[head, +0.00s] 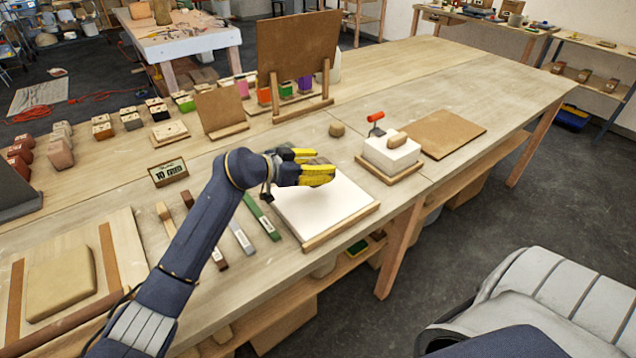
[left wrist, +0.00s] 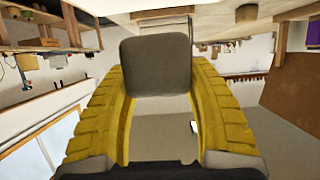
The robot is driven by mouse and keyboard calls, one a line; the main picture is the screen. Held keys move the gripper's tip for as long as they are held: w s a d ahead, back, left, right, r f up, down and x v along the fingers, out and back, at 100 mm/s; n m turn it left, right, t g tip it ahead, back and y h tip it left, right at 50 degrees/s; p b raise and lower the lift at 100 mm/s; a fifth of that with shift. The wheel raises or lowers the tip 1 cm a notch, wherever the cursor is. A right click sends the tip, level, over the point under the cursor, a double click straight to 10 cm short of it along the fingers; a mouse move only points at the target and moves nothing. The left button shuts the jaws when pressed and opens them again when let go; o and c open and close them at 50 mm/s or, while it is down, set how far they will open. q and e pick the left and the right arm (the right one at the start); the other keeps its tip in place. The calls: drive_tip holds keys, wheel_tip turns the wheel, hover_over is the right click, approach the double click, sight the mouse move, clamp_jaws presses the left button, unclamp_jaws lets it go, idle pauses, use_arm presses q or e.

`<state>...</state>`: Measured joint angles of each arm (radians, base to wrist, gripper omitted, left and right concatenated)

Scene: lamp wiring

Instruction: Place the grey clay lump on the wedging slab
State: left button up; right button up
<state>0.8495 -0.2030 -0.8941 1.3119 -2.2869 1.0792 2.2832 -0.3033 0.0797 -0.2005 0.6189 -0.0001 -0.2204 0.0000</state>
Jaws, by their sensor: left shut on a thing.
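The grey clay lump (left wrist: 156,65) is a rounded block between the two yellow fingers of my left gripper (left wrist: 160,95) in the left wrist view. In the head view, the left gripper (head: 318,167) is shut on the lump, and only a little grey shows between the fingers. The gripper is over the far part of the white wedging slab (head: 325,215), which has a wooden edge along its front. The lump seems to be above the slab, but I cannot tell how far. My right gripper is not in view.
Right of the slab, a white block (head: 392,155) stands on a small board beside a brown board (head: 442,134). A tall brown panel (head: 297,47) stands at the back.

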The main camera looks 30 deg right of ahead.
use_arm(q)
drive_tip(key=shift+f, duration=2.95)
drive_tip(key=shift+f, duration=0.15)
drive_tip(key=o, duration=1.5)
drive_tip(key=shift+o, duration=0.2)
drive_tip(key=shift+v, duration=2.85)
